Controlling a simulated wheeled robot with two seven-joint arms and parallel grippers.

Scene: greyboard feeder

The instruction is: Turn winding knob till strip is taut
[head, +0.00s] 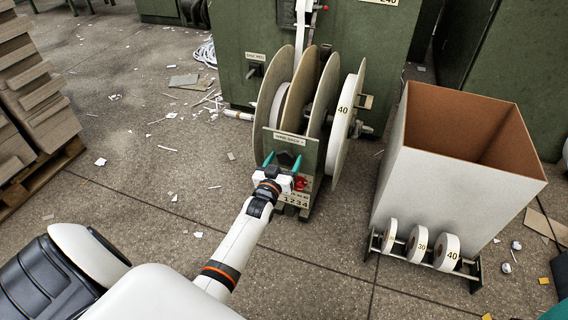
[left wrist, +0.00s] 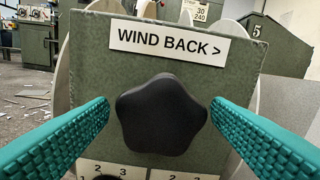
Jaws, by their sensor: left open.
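The black lobed winding knob (left wrist: 161,116) sits on a green panel under a "WIND BACK >" label (left wrist: 168,41) in the left wrist view. My left gripper (head: 284,161) is open, its teal fingers pointing at the panel in the head view. In the left wrist view its fingertips (left wrist: 160,107) stand on either side of the knob, with small gaps visible. I cannot tell how tight any strip is. My right gripper is not in view.
A tall open bin (head: 417,160) stands right of the panel, with small numbered rolls (head: 446,252) on a rack at its foot. Stacked board (head: 38,105) lies on a pallet at left. Paper scraps litter the floor. A green machine (head: 238,40) stands behind the reels.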

